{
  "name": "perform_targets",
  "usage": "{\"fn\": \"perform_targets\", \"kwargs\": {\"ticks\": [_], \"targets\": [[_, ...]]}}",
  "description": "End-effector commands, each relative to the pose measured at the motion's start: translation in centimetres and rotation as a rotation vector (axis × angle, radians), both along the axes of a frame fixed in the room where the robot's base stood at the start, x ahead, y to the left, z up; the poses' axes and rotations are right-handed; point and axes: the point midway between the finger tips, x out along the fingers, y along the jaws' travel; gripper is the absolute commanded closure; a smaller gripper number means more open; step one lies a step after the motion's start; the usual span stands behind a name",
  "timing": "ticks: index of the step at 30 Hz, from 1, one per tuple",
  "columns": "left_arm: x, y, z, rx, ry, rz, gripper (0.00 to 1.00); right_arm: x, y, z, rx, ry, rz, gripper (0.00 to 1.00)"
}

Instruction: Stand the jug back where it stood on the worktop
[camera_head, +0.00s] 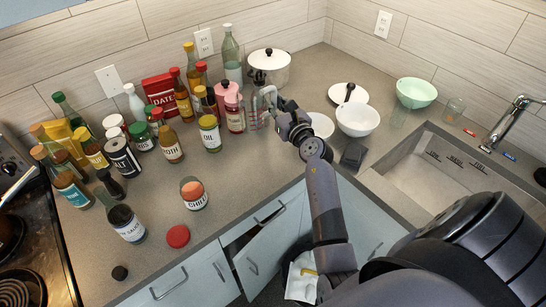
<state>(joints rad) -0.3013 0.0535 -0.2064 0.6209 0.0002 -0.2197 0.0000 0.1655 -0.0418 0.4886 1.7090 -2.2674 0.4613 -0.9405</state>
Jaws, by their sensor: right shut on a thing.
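A clear glass jug (255,112) is at the middle of the worktop (235,170), just right of the red-capped bottles. My right gripper (272,103) is at the jug's right side, shut on it. The gripper covers part of the jug's right side. The jug looks upright. I cannot tell whether its base touches the worktop. My left gripper is out of view.
Several bottles and jars crowd the left, including a chili jar (194,193) and a bottle with a yellow-green cap (209,133). A white pot (270,67) stands behind. White bowls (357,119) and the sink (440,170) are right. Bare worktop lies in front.

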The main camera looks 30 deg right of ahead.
Motion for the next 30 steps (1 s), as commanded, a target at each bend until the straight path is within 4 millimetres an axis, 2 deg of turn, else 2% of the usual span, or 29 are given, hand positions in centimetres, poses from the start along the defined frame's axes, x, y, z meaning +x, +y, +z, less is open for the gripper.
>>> {"fn": "perform_targets", "kwargs": {"ticks": [5, 6, 7, 12, 17, 18, 23, 30], "targets": [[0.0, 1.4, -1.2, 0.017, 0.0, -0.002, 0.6, -0.1, 0.3, -3.6, 0.002, 0.006, 0.0, 1.0], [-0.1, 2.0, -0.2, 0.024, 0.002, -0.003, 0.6, 0.2, 0.4, -2.6, -0.006, -0.008, 0.008, 1.0], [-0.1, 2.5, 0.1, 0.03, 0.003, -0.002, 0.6, 0.3, 0.5, -2.5, -0.01, -0.014, 0.013, 1.0], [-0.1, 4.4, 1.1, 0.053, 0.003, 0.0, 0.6, 0.3, 0.6, -3.7, -0.008, -0.02, 0.016, 1.0], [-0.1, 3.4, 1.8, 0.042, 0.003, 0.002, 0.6, -0.1, 0.1, -5.7, -0.003, 0.008, -0.001, 1.0], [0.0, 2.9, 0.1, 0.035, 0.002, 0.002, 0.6, -0.1, 0.3, -7.2, -0.001, 0.003, -0.001, 1.0], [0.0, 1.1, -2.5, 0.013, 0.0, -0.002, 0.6, 0.0, 0.3, -9.7, 0.001, 0.001, -0.001, 1.0], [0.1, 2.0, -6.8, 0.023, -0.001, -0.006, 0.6, 0.0, 0.4, -14.1, 0.001, 0.0, -0.001, 1.0]]}}
